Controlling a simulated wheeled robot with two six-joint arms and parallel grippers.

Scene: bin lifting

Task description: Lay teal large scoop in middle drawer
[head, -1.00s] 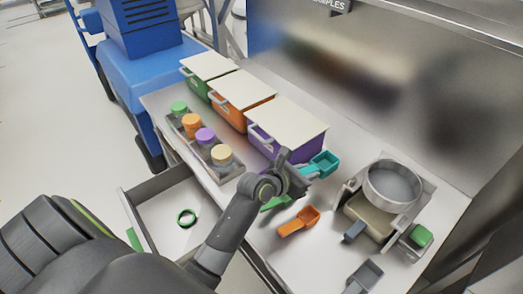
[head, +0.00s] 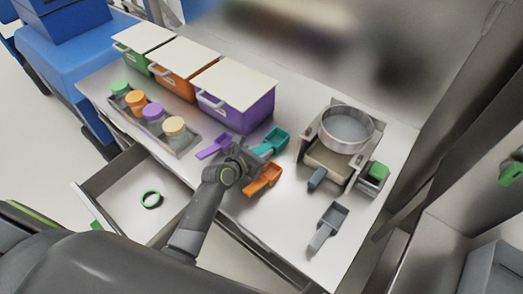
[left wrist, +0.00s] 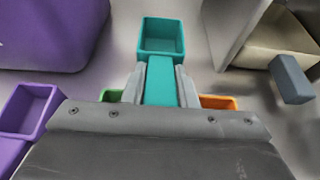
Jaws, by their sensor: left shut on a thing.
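The teal large scoop (head: 272,141) is at the front right of the purple bin in the head view. In the left wrist view its square bowl (left wrist: 162,37) points away from me and its handle lies between the fingers. My left gripper (head: 240,155) is shut on that handle; it also shows in the left wrist view (left wrist: 160,88). I cannot tell whether the scoop is clear of the counter. A drawer (head: 125,190) stands pulled out at the left below the counter, with a green ring (head: 151,199) inside. My right gripper is not in view.
Orange scoop (head: 263,180), purple scoop (head: 214,147) and grey scoop (head: 328,226) lie on the counter. A green scoop edge (left wrist: 112,95) shows below the left gripper. Lidded bins (head: 237,98), a jar tray (head: 183,148) and a scale with a round pan (head: 347,129) stand around.

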